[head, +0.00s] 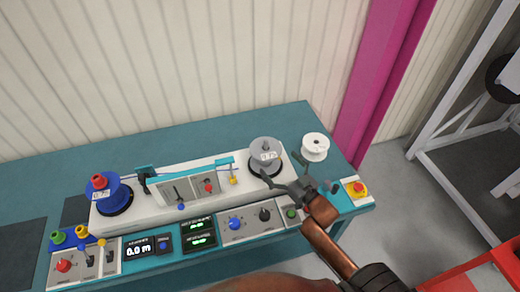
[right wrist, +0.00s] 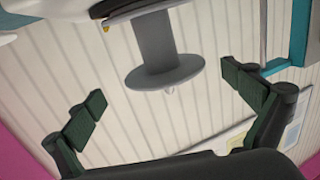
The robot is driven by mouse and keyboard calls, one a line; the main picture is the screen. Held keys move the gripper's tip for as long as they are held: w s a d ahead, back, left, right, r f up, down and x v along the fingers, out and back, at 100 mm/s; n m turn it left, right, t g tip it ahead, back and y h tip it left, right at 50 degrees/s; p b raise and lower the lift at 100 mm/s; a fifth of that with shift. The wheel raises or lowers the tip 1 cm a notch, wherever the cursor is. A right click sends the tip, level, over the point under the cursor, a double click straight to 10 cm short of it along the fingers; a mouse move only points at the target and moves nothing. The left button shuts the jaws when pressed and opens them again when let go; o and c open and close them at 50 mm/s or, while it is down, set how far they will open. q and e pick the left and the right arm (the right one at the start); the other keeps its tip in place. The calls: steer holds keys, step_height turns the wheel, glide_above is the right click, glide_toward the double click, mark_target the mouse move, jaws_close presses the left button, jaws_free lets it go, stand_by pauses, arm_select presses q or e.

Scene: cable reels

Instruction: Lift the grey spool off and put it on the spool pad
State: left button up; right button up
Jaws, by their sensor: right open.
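The grey spool (head: 266,152) with a white label sits upright at the right end of the white machine. In the right wrist view the spool (right wrist: 165,75) shows its core and flange, ahead of and between the fingers. My right gripper (head: 282,172) is open beside the spool, on its near right side, and holds nothing; its two dark fingers (right wrist: 160,92) stand apart in the wrist view. Two dark flat pads lie at the table's left, one at the edge (head: 20,250) and one partly behind the blue spool (head: 76,210); I cannot tell which is the spool pad. My left gripper is out of view.
A blue spool (head: 111,194) with a red knob stands at the machine's left end. A white reel (head: 315,147) stands right of the grey spool. A teal guide bar (head: 190,168) crosses the machine. A control panel runs along the front, with a red stop button (head: 358,188) at right.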

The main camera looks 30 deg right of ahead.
mark_target(266, 151)
steer(key=w, duration=0.3)
steer(key=shift+w+a+r, duration=0.2)
steer(key=shift+r, duration=0.05)
steer(key=w, duration=0.3)
steer(key=shift+w+a+f, duration=0.2)
steer(key=shift+w, duration=0.35)
steer(key=c, duration=0.8)
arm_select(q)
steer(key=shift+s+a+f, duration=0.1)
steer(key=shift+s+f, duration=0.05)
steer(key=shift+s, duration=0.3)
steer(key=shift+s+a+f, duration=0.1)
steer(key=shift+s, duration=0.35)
arm_select(e)
steer(key=c, duration=0.7)
steer(key=shift+c, duration=0.2)
arm_select(q)
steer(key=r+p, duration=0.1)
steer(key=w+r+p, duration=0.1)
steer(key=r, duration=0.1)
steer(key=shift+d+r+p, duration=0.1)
steer(key=shift+p, duration=0.25)
arm_select(e)
step_height(266, 151, up, 18)
